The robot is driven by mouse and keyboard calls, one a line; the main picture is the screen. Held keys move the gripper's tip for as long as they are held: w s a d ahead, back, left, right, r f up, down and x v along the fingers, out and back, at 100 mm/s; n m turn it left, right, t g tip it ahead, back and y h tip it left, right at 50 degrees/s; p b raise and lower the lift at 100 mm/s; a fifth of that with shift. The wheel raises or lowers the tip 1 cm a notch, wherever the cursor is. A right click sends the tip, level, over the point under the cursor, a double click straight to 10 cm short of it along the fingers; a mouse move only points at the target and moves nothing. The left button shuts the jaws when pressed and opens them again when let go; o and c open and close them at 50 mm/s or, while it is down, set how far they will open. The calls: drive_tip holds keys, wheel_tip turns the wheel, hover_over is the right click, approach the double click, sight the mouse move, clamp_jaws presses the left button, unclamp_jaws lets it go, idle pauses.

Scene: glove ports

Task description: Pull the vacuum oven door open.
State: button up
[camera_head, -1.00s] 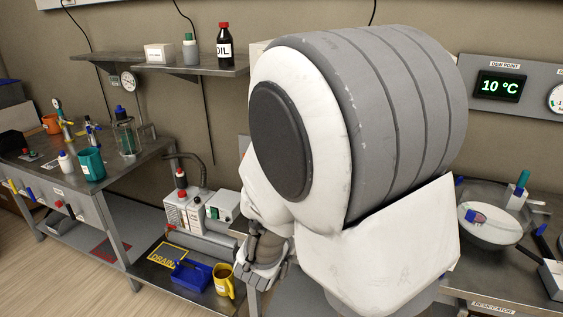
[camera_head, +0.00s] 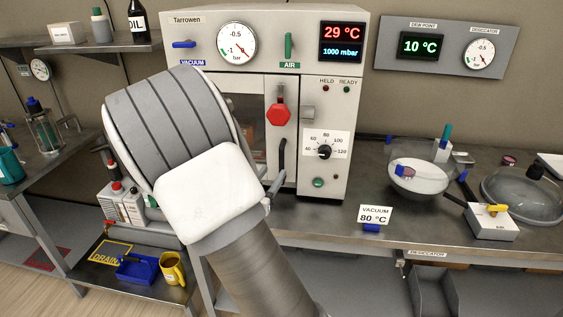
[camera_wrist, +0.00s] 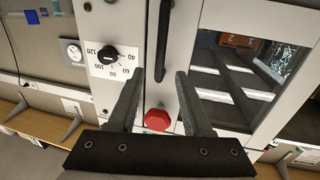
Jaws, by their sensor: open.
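The vacuum oven (camera_head: 335,150) stands on the bench, a pale cabinet with gauge and displays on top. Its door looks shut; the door window (camera_wrist: 240,75) shows shelves inside in the wrist view. The upright black door handle (camera_head: 281,162) is right of the window, below a red hexagonal knob (camera_head: 278,115). In the wrist view, which is turned upside down, my gripper (camera_wrist: 160,75) is open and empty. The handle (camera_wrist: 163,40) appears in line with the gap, beyond the fingertips. The red knob (camera_wrist: 157,120) shows between the fingers.
The display reads 29 °C and 1000 mbar. A blue vacuum lever (camera_head: 184,44) and green air lever (camera_head: 289,46) are above the door.

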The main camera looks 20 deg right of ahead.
sight(280, 161)
drive_tip(key=x, duration=0.8)
drive_tip(key=shift+c, duration=0.3)
clamp_jaws()
idle(1.0)
